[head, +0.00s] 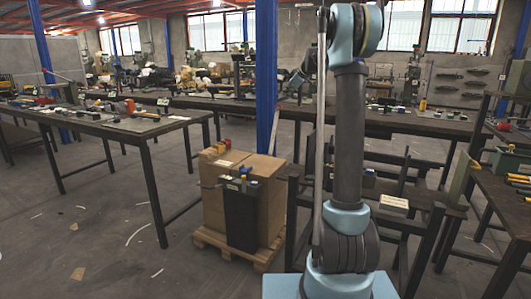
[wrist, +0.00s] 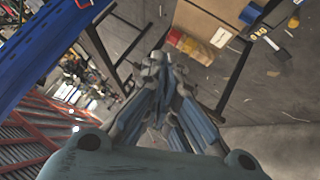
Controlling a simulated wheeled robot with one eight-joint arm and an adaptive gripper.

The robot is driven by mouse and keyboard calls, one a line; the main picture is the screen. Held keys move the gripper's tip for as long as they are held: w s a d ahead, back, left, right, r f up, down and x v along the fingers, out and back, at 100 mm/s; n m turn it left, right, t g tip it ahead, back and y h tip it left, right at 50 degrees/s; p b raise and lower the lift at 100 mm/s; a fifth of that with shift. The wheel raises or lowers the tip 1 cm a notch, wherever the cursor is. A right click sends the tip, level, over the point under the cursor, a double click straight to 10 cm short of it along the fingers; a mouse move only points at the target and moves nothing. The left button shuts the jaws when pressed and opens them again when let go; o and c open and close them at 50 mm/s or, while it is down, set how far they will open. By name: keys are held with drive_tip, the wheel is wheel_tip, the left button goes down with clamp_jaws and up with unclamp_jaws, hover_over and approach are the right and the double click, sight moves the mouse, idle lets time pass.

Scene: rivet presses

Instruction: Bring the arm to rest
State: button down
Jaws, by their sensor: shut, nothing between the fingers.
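My arm stands upright in the right half of the head view, its blue and dark links rising from my base to a bent joint at the top edge. In the wrist view my gripper (wrist: 157,62) is shut and empty, its grey-blue fingers together near the middle of the picture. Nothing touches the fingertips. In the head view a small grey-blue part shows left of the upper arm; I cannot tell for sure whether it is the gripper.
Cardboard boxes (head: 262,208) stand on a wooden pallet (head: 215,243) left of my arm. Behind them is a blue post (head: 266,75). A cluttered workbench (head: 130,127) is at left, another (head: 490,187) at right. Open floor (head: 110,255) lies at the front left.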

drive_tip(key=s+d+f+m+g+h, duration=0.1)
drive_tip(key=s+f+m+g, duration=0.2)
drive_tip(key=s, duration=1.5)
drive_tip(key=s+d+f+m+h, duration=0.1)
drive_tip(key=s+f+m, duration=0.35)
drive_tip(key=s, duration=1.25)
drive_tip(key=s+d+f+m+g+h, duration=0.1)
drive_tip(key=s+d+f+m, duration=0.2)
drive_tip(key=s+f, duration=0.8)
drive_tip(key=s+d+f+m+g+h, duration=0.1)
drive_tip(key=s+d+f+m+h, duration=0.1)
drive_tip(key=s+f, duration=1)
drive_tip(key=s+m, duration=0.1)
drive_tip(key=s, duration=0.5)
drive_tip(key=shift+d+g+h, duration=0.3)
drive_tip(key=shift+d, duration=0.1)
drive_tip(key=shift+w+f, duration=0.15)
drive_tip(key=shift+w, duration=0.25)
